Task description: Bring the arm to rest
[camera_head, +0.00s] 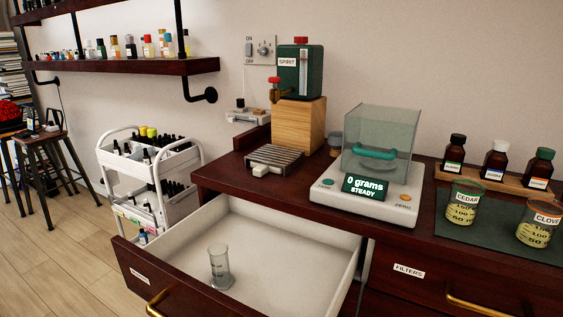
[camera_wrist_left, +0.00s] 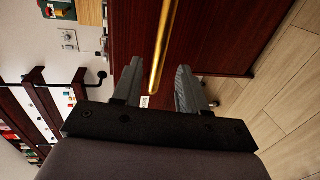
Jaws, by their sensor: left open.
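My left gripper (camera_wrist_left: 160,76) shows only in the left wrist view. Its two grey fingers are apart and nothing is gripped. A brass handle (camera_wrist_left: 166,40) on a dark wood front runs through the gap between the fingers in that picture; I cannot tell how far it is from them. In the head view a drawer (camera_head: 300,229) stands open, with a brass handle (camera_head: 158,304) on its front. Neither arm shows in the head view, and my right gripper is not seen.
On the counter stand a scale (camera_head: 362,208) reading 0 grams, a green spirit dispenser (camera_head: 300,70) on a wood block, and CEDAR (camera_head: 465,203) and CLOVE (camera_head: 539,223) beakers. The FILTERS drawer (camera_head: 430,279) is shut. A white cart (camera_head: 150,175) stands left; floor is clear before it.

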